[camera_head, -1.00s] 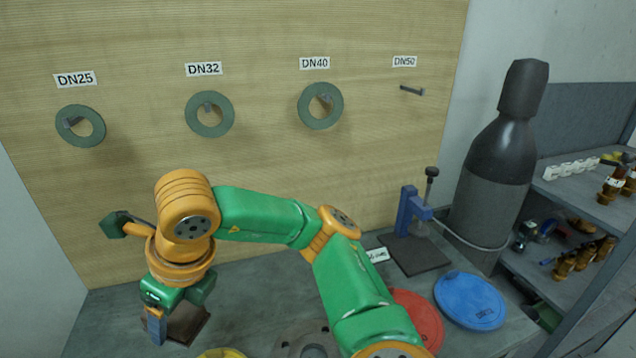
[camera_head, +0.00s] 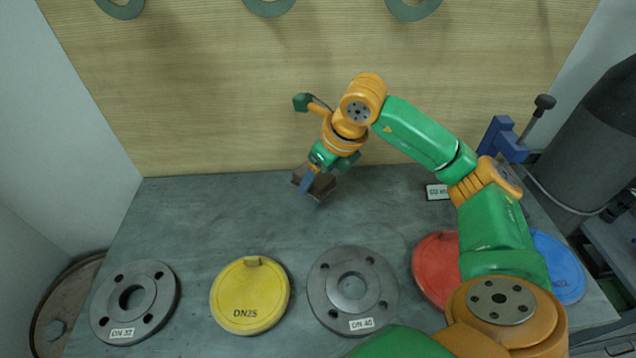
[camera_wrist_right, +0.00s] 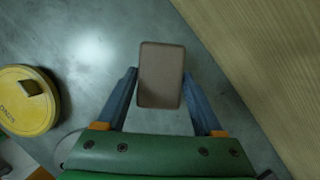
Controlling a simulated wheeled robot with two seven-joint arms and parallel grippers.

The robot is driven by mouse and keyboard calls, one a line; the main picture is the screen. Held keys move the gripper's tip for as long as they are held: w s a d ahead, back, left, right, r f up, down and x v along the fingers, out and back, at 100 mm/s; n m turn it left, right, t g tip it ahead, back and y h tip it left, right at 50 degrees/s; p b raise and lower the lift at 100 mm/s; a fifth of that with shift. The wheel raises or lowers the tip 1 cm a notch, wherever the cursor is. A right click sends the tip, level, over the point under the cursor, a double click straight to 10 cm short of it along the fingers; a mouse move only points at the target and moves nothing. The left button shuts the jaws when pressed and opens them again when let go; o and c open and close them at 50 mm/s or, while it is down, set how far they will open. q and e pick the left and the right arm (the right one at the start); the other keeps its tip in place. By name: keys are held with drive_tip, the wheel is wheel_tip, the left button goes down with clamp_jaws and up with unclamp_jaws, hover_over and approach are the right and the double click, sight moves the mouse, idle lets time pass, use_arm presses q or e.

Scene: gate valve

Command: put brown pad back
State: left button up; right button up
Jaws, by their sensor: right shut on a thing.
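The brown pad (camera_head: 322,187) is a small dark brown block. My right gripper (camera_head: 311,181) is shut on it, over the back of the grey table, close to the wooden wall board. In the right wrist view the pad (camera_wrist_right: 161,75) is a rounded rectangle between the two blue fingers of the gripper (camera_wrist_right: 163,100). The head view does not clearly show whether it touches the table. My left gripper is not in view.
On the grey table (camera_head: 210,215) stand a DN32 flange (camera_head: 108,315), a yellow DN25 disc (camera_head: 250,290), a DN40 flange (camera_head: 322,300), a red disc (camera_head: 432,265) and a blue disc (camera_head: 560,270). A blue clamp (camera_head: 497,135) is at the back right. The back left is clear.

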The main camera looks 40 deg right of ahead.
sight(317, 186)
drive_tip(key=shift+w+d+f+p, duration=0.15)
drive_tip(key=shift+f+p, duration=0.15)
drive_tip(key=shift+f, duration=1.65)
drive_tip(key=o, duration=1.3)
drive_tip(key=shift+r, duration=0.25)
drive_tip(key=a+v, duration=0.1)
drive_tip(key=v, duration=1)
drive_tip(key=shift+s+d+r, duration=0.3)
drive_tip(key=shift+d+r, duration=0.1)
drive_tip(key=shift+d, duration=0.1)
